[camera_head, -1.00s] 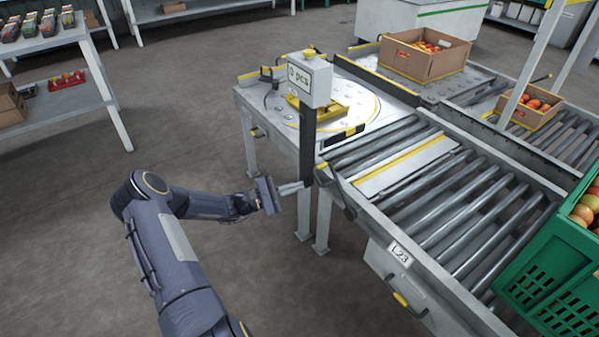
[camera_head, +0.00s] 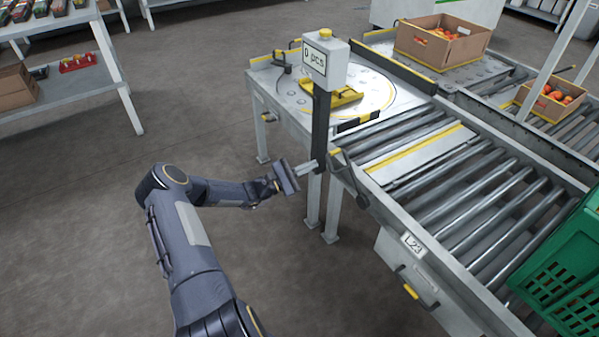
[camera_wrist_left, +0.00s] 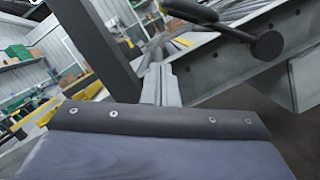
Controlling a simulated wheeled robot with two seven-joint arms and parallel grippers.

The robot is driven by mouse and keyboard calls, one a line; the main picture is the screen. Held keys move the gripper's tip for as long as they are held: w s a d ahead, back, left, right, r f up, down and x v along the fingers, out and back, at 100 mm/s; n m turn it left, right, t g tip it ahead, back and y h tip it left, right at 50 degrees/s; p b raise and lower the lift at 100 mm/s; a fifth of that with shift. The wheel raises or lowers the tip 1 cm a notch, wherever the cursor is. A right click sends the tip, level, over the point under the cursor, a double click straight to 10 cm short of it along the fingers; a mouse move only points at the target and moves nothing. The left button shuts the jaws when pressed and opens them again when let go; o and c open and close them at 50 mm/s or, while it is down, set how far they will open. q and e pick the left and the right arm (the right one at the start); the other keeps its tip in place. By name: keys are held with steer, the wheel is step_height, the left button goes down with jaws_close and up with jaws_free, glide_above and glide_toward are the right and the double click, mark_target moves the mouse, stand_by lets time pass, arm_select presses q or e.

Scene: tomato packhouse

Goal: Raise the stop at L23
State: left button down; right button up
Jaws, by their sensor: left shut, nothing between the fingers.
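The label L23 (camera_head: 412,244) is on the side of the roller conveyor (camera_head: 455,262). A flat grey plate with a yellow stripe (camera_head: 420,158) lies level across the rollers; it may be the stop. A dark lever with a round end (camera_head: 350,182) hangs on the conveyor's near-left corner, and its round knob shows in the left wrist view (camera_wrist_left: 267,46). My left gripper (camera_head: 312,168) is shut and empty, left of the lever beside the dark display post (camera_head: 321,125). Its fingers also show in the left wrist view (camera_wrist_left: 159,84). My right gripper is not in view.
A display box (camera_head: 325,60) reading 0 pcs tops the post. A turntable (camera_head: 370,92) stands behind. A green crate (camera_head: 565,265) is on the rollers at right. Open floor lies left of the conveyor.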

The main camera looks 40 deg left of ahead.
mark_target(326, 157)
arm_select(q)
steer(key=w+d+r, duration=0.1)
steer(key=d+r, duration=0.1)
steer(key=w+d+r, duration=0.1)
steer(key=d+r, duration=0.1)
steer(key=shift+w+r, duration=0.1)
steer(key=shift+w, duration=0.25)
steer(key=shift+d+r, duration=0.1)
